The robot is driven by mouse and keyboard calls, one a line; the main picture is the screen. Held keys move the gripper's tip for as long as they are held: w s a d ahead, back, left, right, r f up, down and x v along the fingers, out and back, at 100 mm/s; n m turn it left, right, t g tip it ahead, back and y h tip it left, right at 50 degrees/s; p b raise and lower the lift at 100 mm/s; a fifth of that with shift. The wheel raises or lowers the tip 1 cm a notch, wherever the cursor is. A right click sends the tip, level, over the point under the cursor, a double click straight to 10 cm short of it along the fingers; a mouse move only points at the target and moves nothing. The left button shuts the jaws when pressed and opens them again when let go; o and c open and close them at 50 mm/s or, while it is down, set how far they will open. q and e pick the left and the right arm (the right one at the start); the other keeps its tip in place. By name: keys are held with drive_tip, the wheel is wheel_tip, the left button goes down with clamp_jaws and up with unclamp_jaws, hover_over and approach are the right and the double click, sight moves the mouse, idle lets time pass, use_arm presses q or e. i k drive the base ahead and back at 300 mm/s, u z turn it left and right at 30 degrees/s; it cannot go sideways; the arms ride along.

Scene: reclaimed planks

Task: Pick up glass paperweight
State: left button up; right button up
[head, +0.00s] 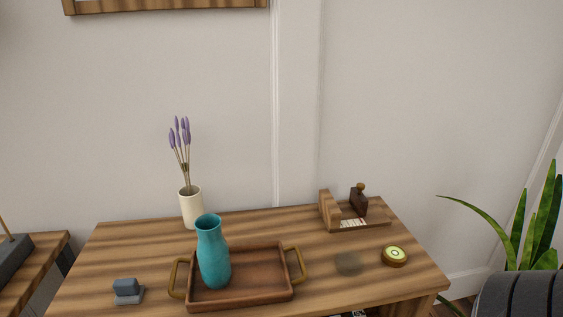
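The glass paperweight (348,263) appears to be the low, round, see-through dome on the right part of the wooden table. The wood grain shows through it, so its outline is faint. It stands to the right of the tray, apart from its handle, and left of a small round wooden-rimmed item with a green and white face (395,256). Nothing covers it. Neither of my grippers is in view.
A teal vase (213,255) stands in the brown tray (263,291) with brass handles. Behind are a cream lavender vase (191,208) and a wooden holder with a stamp (347,215). Grey blocks (127,291) lie at left. A plant (540,220) stands right of the table (130,240).

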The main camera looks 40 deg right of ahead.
sight(350, 262)
drive_tip(key=u, duration=1.9)
drive_tip(key=k, duration=1.65)
drive_tip(key=z, duration=1.25)
